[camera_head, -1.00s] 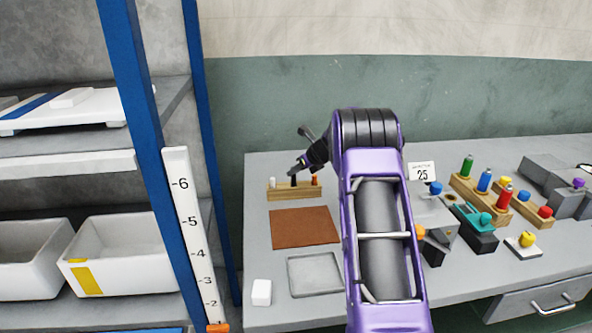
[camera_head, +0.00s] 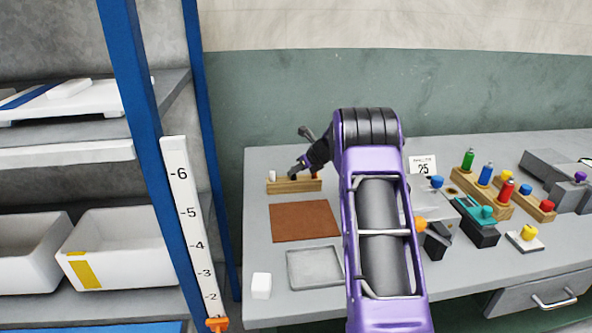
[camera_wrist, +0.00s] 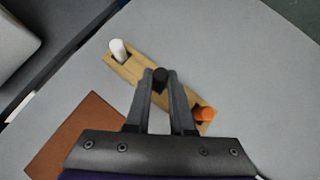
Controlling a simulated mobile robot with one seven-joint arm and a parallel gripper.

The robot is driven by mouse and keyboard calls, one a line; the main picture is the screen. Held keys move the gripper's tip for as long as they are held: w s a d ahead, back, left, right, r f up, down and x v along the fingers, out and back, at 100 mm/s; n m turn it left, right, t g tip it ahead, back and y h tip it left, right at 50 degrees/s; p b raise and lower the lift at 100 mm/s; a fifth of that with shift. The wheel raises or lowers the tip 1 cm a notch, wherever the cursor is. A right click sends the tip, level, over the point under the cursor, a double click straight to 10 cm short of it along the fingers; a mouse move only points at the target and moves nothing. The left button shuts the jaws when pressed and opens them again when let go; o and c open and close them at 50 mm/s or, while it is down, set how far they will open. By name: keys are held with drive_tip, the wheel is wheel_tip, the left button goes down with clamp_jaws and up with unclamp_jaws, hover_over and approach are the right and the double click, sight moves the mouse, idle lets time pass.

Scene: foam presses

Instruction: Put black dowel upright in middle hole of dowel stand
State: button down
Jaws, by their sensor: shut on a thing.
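The wooden dowel stand (camera_head: 290,186) is at the back left of the bench and also shows in the wrist view (camera_wrist: 133,70). A white dowel (camera_wrist: 118,48) stands in one end and an orange dowel (camera_wrist: 204,114) in the other. My gripper (camera_wrist: 161,84) is shut on the black dowel (camera_wrist: 160,76), over the middle of the stand between the two others. The dowel's top shows between the fingertips. Its lower end is hidden, so I cannot tell how deep it sits in the hole.
A brown mat (camera_head: 304,221) and a grey tray (camera_head: 314,268) lie in front of the stand. A white block (camera_head: 261,285) is near the front left. Wooden racks with coloured bottles (camera_head: 486,188) and a teal press (camera_head: 482,215) stand to the right.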

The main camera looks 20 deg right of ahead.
drive_tip(key=shift+f, duration=0.55)
drive_tip(key=c, duration=0.7)
unclamp_jaws()
drive_tip(key=v, duration=1.7)
drive_tip(key=shift+r, duration=0.2)
